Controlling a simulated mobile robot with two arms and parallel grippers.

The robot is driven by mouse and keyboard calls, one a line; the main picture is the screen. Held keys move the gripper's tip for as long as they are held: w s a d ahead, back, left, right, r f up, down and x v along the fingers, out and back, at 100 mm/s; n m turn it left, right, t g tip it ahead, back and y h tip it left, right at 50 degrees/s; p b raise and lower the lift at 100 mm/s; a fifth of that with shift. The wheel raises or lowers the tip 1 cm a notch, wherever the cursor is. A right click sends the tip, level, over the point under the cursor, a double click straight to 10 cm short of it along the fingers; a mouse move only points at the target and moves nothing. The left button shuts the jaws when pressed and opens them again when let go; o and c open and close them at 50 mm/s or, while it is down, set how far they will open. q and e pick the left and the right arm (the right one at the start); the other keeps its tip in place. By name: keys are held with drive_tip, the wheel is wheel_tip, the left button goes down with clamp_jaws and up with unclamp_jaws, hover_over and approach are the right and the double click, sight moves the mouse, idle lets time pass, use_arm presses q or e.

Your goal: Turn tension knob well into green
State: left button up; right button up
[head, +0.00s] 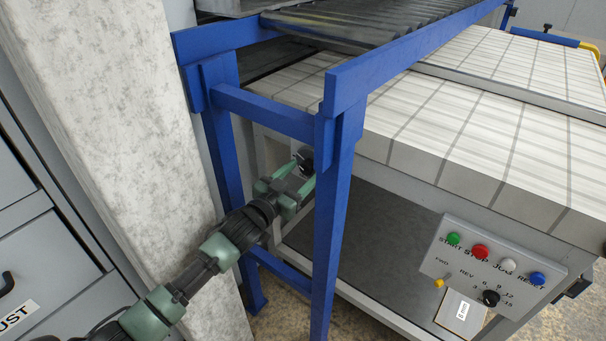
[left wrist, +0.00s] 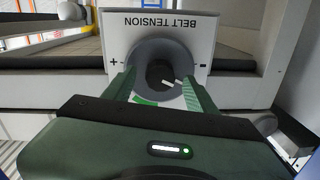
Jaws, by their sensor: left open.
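The tension knob (left wrist: 158,70) is a dark round knob in a grey ring on a white panel (left wrist: 228,30) marked BELT TENSION, upside down in the left wrist view. Plus is at left, minus at right. A white mark shows at the knob's lower right; a green patch (left wrist: 145,101) shows at the ring's lower left, partly hidden by my gripper. My left gripper (left wrist: 159,78) is open, one finger on each side of the knob; contact cannot be told. In the head view the gripper (head: 299,174) reaches the dark knob (head: 304,158) behind the blue frame. My right gripper is out of view.
A blue conveyor frame (head: 335,215) stands close beside my left gripper, with a post in front. A pale column (head: 125,130) is at left. A control panel (head: 490,262) with coloured buttons is at lower right. The tiled belt (head: 480,120) lies above right.

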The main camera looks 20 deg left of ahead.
use_arm(q)
drive_tip(key=shift+w+d, duration=0.15)
drive_tip(key=shift+w, duration=0.25)
clamp_jaws()
